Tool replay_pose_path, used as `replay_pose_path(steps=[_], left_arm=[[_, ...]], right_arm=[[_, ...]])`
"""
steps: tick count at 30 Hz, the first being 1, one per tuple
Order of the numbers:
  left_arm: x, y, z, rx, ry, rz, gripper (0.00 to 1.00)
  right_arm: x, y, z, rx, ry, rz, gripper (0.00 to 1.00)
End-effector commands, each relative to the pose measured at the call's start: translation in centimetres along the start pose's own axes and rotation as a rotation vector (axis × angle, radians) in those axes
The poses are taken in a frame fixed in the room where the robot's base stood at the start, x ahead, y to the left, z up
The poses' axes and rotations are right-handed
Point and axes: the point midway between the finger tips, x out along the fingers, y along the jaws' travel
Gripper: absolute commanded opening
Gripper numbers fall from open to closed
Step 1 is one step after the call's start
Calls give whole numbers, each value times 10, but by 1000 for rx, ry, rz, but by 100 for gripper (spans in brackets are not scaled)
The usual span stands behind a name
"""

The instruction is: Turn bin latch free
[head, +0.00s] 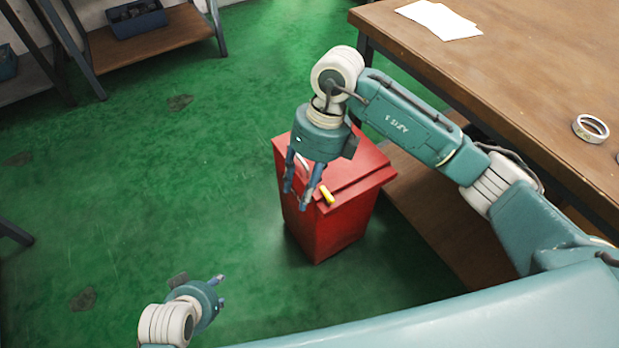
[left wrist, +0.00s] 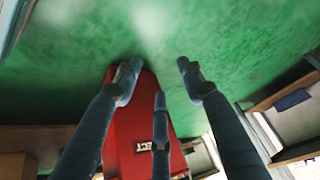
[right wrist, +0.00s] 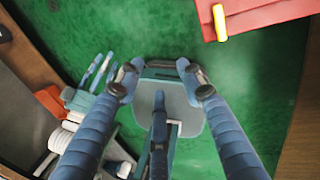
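The red bin (head: 318,232) stands on the green floor beside the wooden table. Its yellow latch (head: 327,194) is at the lid's front edge and also shows at the top of the right wrist view (right wrist: 219,22). My right gripper (head: 297,193) is open and empty, pointing down just left of the latch, apart from it. Its fingers are spread in the right wrist view (right wrist: 160,80). My left gripper (head: 221,291) is low at the lower left of the head view, away from the bin. Its spread fingers (left wrist: 158,82) face the bin's labelled side (left wrist: 125,130).
The wooden table (head: 500,75) is on the right, with papers (head: 440,20) and a bearing ring (head: 590,128) on it. A shelf (head: 150,38) with a dark blue box (head: 137,20) stands at the back left.

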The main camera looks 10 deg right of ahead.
Motion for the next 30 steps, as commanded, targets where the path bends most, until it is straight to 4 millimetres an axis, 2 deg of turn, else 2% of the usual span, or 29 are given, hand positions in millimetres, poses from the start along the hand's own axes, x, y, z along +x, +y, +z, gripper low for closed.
replay_pose_path(steps=[1, 3, 7, 11, 22, 30], left_arm=[[-10, -1, 24, -3, -84, -1, 40], [-14, -2, 51, -5, -165, -2, 40], [-18, -3, 74, -7, -232, -4, 40], [-21, -3, 72, -8, -232, -5, 40], [-54, -5, 53, -10, -209, -8, 40], [-70, -6, 47, -11, -202, -10, 40]], right_arm=[[-20, -28, 3, 49, 5, -95, 38], [-31, -57, 3, 100, 10, -189, 38], [-37, -81, 2, 142, 14, -264, 38], [-22, -86, 2, 146, 16, -268, 38], [44, -102, 0, 142, 14, -264, 38], [65, -108, 0, 140, 11, -264, 38]])
